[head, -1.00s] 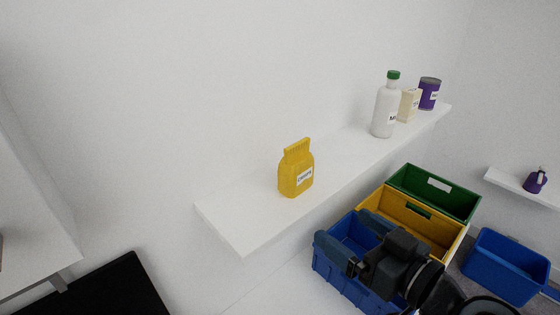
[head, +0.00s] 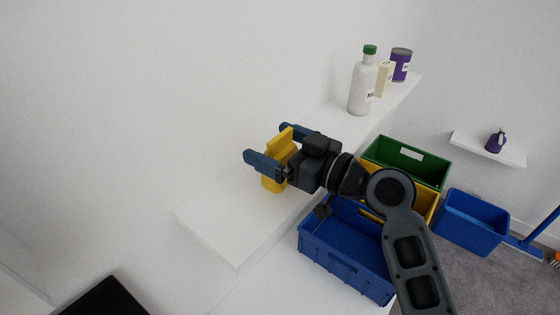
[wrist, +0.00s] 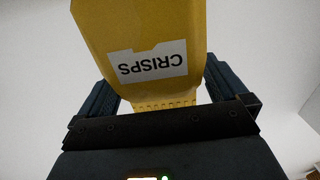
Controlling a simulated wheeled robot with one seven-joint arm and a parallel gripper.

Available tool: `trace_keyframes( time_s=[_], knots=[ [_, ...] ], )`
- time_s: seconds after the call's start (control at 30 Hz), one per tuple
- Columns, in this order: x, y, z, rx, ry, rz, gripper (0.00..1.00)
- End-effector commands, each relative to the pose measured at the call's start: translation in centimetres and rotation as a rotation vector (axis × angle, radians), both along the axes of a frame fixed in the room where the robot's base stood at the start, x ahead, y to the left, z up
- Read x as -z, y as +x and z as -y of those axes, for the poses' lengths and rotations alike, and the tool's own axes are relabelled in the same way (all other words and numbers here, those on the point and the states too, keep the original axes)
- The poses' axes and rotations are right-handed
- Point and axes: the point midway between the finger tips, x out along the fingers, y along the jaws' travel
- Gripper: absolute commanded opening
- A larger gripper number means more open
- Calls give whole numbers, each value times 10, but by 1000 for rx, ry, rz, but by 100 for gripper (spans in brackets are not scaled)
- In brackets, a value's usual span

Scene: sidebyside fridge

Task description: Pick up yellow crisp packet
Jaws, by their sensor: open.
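The yellow crisp packet (head: 270,178) stands upright on the white wall shelf (head: 215,223). In the wrist view the packet (wrist: 150,30) fills the middle, its white CRISPS label upside down. My gripper (head: 265,147) is open at the packet's upper part, with one blue finger on each side of it. In the wrist view the fingers flank the packet's crimped top, and the packet lies between them. I cannot tell whether either finger touches it. My gripper hides part of the packet in the head view.
A white bottle with a green cap (head: 362,85), a cream carton (head: 384,80) and a purple can (head: 400,65) stand farther along the shelf. Blue (head: 345,268), yellow and green (head: 408,160) crates sit below. The shelf's near end is clear.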

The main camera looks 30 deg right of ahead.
Motion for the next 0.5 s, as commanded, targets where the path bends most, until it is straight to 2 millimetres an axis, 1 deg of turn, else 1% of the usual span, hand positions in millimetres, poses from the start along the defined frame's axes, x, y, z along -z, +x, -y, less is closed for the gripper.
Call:
trace_keyframes(
  time_s=[0.1,0.33,0.37,0.5],
  knots=[
    [0,8,-4,0,0,-1,100],
    [1,9,-4,1,0,-1,100],
    [1,9,-4,1,0,-1,98],
    [1,9,-4,1,0,-1,85]
  ],
)
